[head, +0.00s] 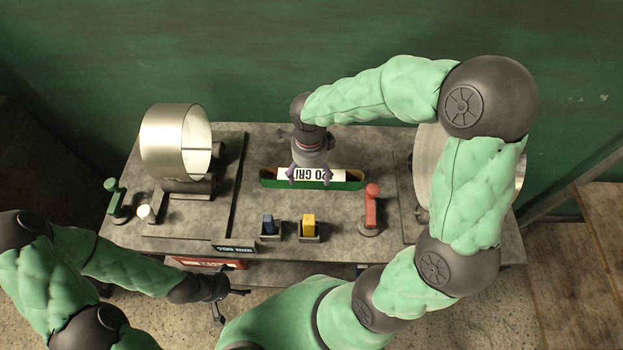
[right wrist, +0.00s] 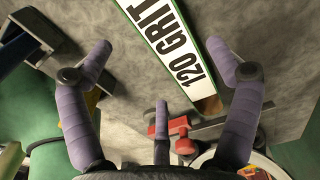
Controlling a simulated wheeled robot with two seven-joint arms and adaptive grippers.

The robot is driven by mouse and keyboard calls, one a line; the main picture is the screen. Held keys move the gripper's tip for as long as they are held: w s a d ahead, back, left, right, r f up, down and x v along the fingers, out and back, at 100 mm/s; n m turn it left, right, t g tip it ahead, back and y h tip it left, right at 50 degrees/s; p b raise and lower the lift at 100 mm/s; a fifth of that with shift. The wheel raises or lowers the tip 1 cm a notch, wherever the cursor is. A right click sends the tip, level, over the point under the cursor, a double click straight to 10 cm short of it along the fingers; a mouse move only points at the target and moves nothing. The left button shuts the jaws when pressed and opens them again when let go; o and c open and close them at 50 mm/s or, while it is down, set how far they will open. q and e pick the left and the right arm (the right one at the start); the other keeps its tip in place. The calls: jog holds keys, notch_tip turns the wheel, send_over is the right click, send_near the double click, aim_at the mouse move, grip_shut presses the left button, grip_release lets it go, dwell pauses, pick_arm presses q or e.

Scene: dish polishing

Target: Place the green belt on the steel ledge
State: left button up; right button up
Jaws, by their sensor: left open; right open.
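The green belt (head: 347,183), a long flat loop with a white "120 GRIT" label, rests on the grey worktop, back of centre. It also shows in the right wrist view (right wrist: 165,35), running diagonally ahead of my fingers. My right gripper (head: 309,179) is open above the belt, its fingers spread. In the right wrist view, the belt passes between the spread fingers (right wrist: 160,55) with nothing held; contact cannot be told. My left gripper (head: 228,300) is open and empty in front of the bench's front edge. I cannot tell which surface is the steel ledge.
A steel drum (head: 165,140) stands at left, and a large round wheel (head: 425,160) at right, partly hidden by my arm. Green (head: 114,190) and red (head: 372,195) levers and blue (head: 268,224) and yellow (head: 309,225) blocks stand on the worktop (head: 340,240). A red-framed sign hangs below the front.

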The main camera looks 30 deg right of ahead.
aim_at(311, 177)
jog(key=f, duration=0.1)
jog(key=f+b, duration=0.1)
jog(key=f, duration=0.1)
jog(key=f+b, duration=0.1)
jog(key=f, duration=0.1)
jog(key=shift+w+d, duration=0.2)
jog(key=shift+d, duration=0.15)
jog(key=shift+r, duration=0.15)
jog(key=c, duration=1.6)
